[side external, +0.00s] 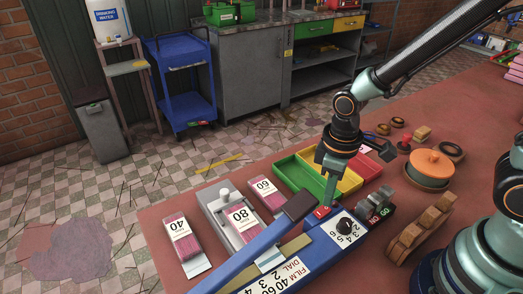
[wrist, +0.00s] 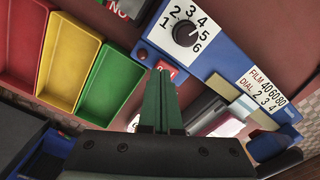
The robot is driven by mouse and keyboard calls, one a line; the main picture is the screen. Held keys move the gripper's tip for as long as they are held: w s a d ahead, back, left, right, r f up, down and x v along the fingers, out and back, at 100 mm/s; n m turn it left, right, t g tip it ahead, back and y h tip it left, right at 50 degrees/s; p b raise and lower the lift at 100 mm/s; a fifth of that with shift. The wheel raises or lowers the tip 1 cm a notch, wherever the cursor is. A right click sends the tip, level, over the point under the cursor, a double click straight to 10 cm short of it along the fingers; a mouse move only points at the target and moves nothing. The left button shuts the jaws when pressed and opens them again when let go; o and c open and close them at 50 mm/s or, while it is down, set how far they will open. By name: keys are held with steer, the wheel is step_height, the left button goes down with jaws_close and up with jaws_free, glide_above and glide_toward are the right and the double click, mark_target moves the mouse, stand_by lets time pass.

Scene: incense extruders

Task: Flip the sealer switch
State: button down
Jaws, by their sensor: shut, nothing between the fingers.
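The blue sealer (side external: 308,253) lies along the table, with a raised blue arm, a numbered dial panel and a film/dial chart. Its red switch (side external: 322,211) sits beside the black dial knob (side external: 344,227). In the wrist view the red switch (wrist: 166,71) shows just past my fingertips, partly hidden by them. The knob (wrist: 186,33) is above it on the white panel. My gripper (side external: 327,201) points down with its green fingers shut and empty, right at the switch. It also shows in the wrist view (wrist: 159,75). I cannot tell whether the fingertips touch the switch.
Green (side external: 290,180), yellow and red trays stand behind my gripper. Pink packs labelled 40 (side external: 180,237), 60 and 80 are on the left. A GO/NO block (side external: 381,209), wooden rack (side external: 420,233) and orange lidded pot (side external: 430,164) are on the right.

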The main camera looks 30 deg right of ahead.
steer(key=shift+f, duration=0.9)
stand_by(0.4)
steer(key=shift+r, duration=3.55)
steer(key=d+r+m+t, duration=0.5)
steer(key=d+r, duration=0.4)
steer(key=r, duration=0.3)
steer(key=shift+m+t, duration=0.3)
steer(key=shift+m, duration=0.2)
